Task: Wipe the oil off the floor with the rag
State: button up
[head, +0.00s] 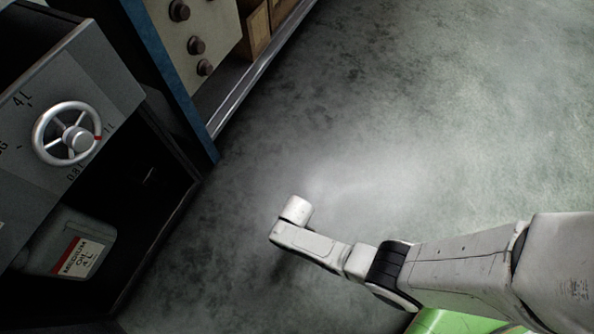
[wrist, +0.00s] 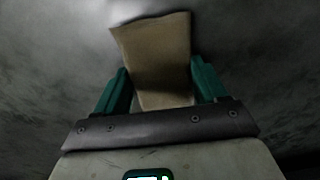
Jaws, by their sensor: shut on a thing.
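In the wrist view my gripper (wrist: 160,88) has its two green fingers on either side of a tan rag (wrist: 155,50) and is shut on it. The rag sticks out past the fingertips, over the grey floor (wrist: 60,50). In the head view my arm reaches in from the right over the floor (head: 430,120); the fingers and the rag are hidden there behind the arm's end. I cannot tell whether the rag touches the floor. A pale, shiny patch shows on the floor beyond the arm's end, but I cannot tell whether it is oil.
At the left stands a dark machine with a handwheel (head: 68,134) and a canister (head: 72,248) labelled medium oil in its bay. A blue post (head: 168,80) and a shelf edge (head: 262,62) bound the floor at the upper left. Open floor lies to the right.

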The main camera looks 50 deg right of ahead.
notch_tip(320, 180, up, 7)
jog(key=p, duration=0.6)
jog(key=shift+f, duration=0.1)
jog(key=shift+w+r, duration=0.2)
jog(key=shift+w, duration=0.15)
jog(key=w+r+m, duration=0.1)
jog(key=w+r, duration=0.9)
jog(key=r, duration=0.5)
jog(key=w+r+m, duration=0.2)
jog(key=w+r, duration=0.8)
jog(key=r, duration=0.5)
jog(key=s+r+p, duration=0.3)
jog(key=r+p, duration=0.7)
jog(key=p, duration=0.1)
jog(key=s+r+p, duration=0.3)
jog(key=r+p, duration=0.8)
jog(key=s+r+p, duration=0.3)
jog(key=r+p, duration=0.7)
jog(key=p, duration=0.1)
jog(key=shift+r, duration=0.3)
